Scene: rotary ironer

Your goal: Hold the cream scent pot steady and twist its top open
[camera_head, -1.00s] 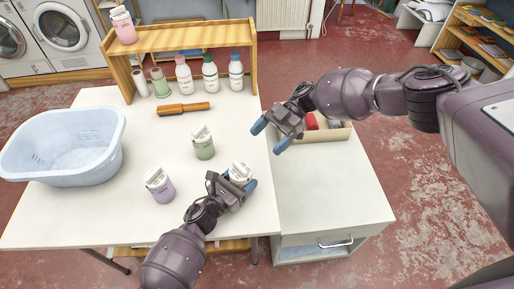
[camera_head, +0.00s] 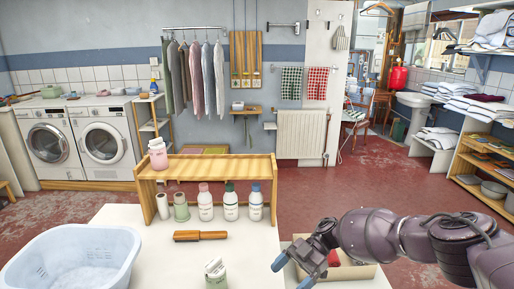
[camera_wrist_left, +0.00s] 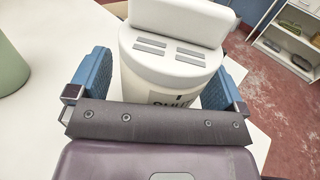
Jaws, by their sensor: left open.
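In the left wrist view the cream scent pot (camera_wrist_left: 172,70) stands upright between the fingers of my left gripper (camera_wrist_left: 160,85). The gripper is open, with one blue finger on each side of the pot. The pot has a white top with a raised grip and grey ribs; its label is partly hidden by the gripper. The head view shows neither this pot nor my left gripper. In the head view my right gripper (camera_head: 290,262) is beside the table's right edge, over the box, with its blue fingertips apart and nothing between them.
A green pot (camera_head: 216,274) and a wooden-handled brush (camera_head: 200,236) are on the white table (camera_head: 150,258). A blue basket (camera_head: 70,260) stands at left. A wooden shelf (camera_head: 205,168) holds a pink pot (camera_head: 158,155), with several bottles below. An open box (camera_head: 355,272) is at right.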

